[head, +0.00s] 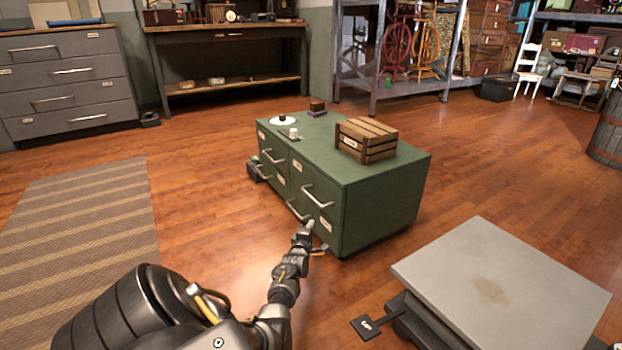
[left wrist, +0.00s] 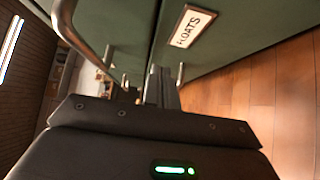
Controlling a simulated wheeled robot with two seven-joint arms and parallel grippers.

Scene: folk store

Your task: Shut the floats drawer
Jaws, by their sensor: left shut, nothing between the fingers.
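The green cabinet (head: 385,208) stands on the floor with several drawers with metal handles facing me. In the left wrist view a white label (left wrist: 192,26) reading FLOATS sits on a green drawer front (left wrist: 225,50), with a metal handle (left wrist: 181,74) beside it. My left gripper (head: 308,230) is shut and empty, reaching to the lower right drawer front in the head view. Its fingers (left wrist: 160,88) are close to the floats front; whether they touch it is unclear. That front looks flush or nearly so; a small gap cannot be ruled out. My right gripper is not in view.
A wooden crate (head: 366,142) and small items stand on the cabinet top. Something dark (head: 253,170) juts out at the cabinet's far left end. A grey-topped platform (head: 500,280) stands at the lower right. A striped rug (head: 85,230) lies left; wooden floor between is clear.

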